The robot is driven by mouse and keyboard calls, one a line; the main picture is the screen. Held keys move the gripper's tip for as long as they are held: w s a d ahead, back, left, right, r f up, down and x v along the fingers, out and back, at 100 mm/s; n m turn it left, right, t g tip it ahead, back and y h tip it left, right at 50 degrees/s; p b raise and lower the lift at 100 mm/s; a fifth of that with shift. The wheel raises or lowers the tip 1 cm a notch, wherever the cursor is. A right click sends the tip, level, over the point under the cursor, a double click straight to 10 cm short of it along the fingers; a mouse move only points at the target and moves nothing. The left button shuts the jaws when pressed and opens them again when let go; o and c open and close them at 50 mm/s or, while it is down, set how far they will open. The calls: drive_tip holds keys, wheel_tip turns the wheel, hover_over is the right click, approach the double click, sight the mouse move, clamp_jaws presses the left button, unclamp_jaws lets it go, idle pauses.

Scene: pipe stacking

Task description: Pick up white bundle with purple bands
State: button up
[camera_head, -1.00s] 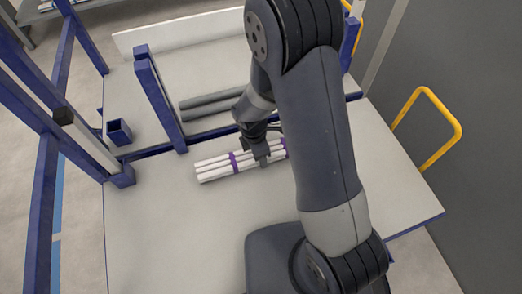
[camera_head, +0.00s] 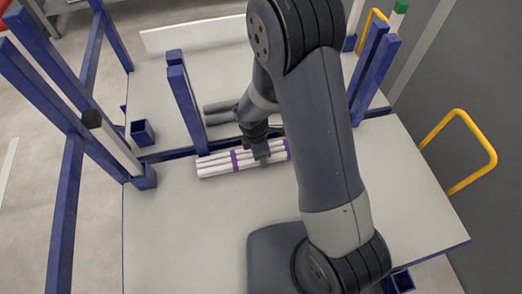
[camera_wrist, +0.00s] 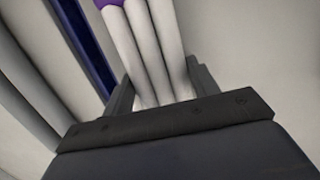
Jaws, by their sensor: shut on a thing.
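The white bundle with purple bands (camera_head: 216,165) lies roughly level near the blue crossbar of the table, with several white pipes side by side. One purple band shows left of my gripper (camera_head: 263,160) and another to its right, near the bundle's right end. My gripper is shut on the bundle about its middle. In the wrist view the white pipes of the bundle (camera_wrist: 147,45) run between the two dark fingers (camera_wrist: 158,92), with a purple band at the top edge. I cannot tell whether the bundle is clear of the table.
Grey pipes (camera_head: 222,119) lie behind the blue crossbar. Blue posts (camera_head: 187,108) stand at the left and right (camera_head: 372,75) of the table. A yellow rail (camera_head: 485,150) is at the right. The table's front left surface (camera_head: 185,230) is clear.

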drive_tip(key=o, duration=1.3)
wheel_tip(320, 180, up, 11)
drive_tip(key=a+p, duration=0.1)
drive_tip(key=p, duration=0.2)
drive_tip(key=shift+s+f, duration=0.15)
drive_tip(key=shift+a, duration=0.1)
